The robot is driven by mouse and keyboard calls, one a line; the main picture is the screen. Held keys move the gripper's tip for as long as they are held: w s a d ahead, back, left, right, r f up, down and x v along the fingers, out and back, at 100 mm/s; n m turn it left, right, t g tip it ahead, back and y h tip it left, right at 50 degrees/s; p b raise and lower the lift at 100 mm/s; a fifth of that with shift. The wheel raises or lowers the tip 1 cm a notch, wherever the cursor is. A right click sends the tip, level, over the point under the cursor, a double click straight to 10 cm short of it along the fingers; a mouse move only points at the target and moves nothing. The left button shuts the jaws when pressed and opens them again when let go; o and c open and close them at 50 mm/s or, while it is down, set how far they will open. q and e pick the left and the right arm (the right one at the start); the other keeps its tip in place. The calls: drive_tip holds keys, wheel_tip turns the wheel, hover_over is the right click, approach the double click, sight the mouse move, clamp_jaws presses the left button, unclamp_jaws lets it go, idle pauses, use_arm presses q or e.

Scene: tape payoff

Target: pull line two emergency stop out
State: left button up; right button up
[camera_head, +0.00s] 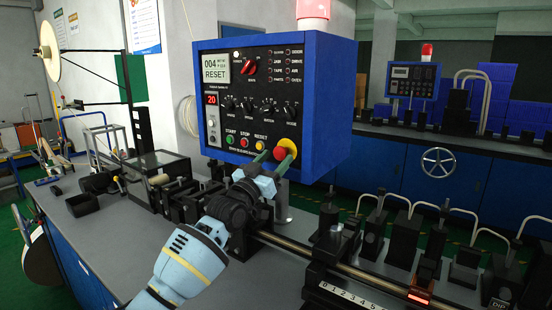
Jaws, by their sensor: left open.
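A blue control box (330,100) stands on the near bench, with a display reading 004 and RESET. My right gripper is not in view. I cannot read which line the box belongs to.
Green, red and yellow buttons (245,140) sit just left of the emergency stop. A second blue box (412,80) stands on the far bench. Grey bench top (110,240) is clear at left.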

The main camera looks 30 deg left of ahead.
use_arm(q)
drive_tip(key=v, duration=0.6)
drive_tip(key=shift+s, duration=0.2)
idle(0.4)
